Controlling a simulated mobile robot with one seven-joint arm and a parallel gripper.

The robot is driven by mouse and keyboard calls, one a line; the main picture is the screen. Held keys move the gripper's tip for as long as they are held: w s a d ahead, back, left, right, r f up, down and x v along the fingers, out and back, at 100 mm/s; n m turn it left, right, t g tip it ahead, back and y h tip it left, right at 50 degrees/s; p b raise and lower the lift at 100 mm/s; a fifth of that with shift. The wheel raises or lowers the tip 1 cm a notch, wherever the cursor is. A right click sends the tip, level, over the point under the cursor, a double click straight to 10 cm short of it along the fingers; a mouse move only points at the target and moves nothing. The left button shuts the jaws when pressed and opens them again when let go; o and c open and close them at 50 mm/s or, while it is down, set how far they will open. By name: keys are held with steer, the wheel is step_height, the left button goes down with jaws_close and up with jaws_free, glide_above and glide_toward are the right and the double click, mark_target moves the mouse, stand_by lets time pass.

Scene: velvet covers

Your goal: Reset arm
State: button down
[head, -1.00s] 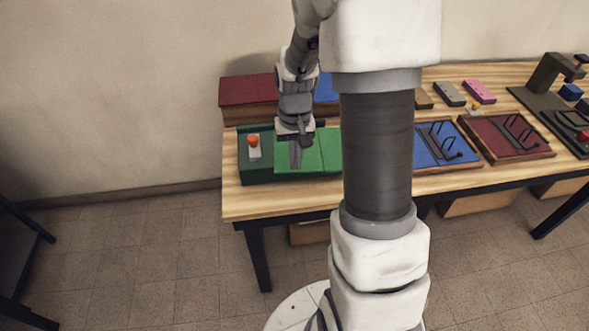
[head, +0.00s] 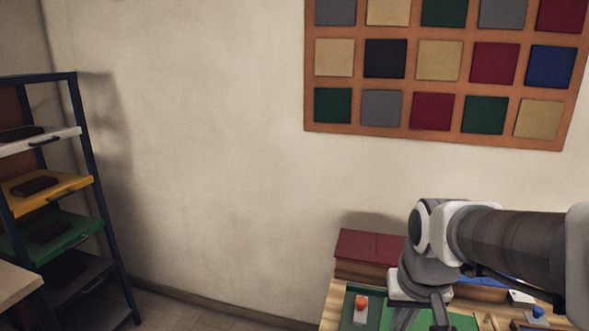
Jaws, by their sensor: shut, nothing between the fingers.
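My arm comes in from the right edge of the head view, and its dark tube section runs roughly level. My gripper (head: 441,312) points down at the lower right, over the green panel (head: 400,319) on the wooden table. Its fingers are together with nothing between them. The fingertips run close to the bottom edge of the picture, so I cannot tell whether they touch the panel.
An orange-red knob (head: 361,301) stands left of the gripper. A dark red padded cover (head: 369,246) lies behind it. A shelf rack with coloured trays (head: 52,232) stands at the left. A swatch board (head: 438,135) hangs on the wall. Open floor lies between rack and table.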

steer(key=s+a+r+n+t, duration=0.1)
steer(key=s+a+r+t, duration=0.1)
steer(key=s, duration=0.7)
step_height(320, 180, up, 3)
steer(key=shift+a+f, duration=0.1)
steer(key=shift+a, duration=0.45)
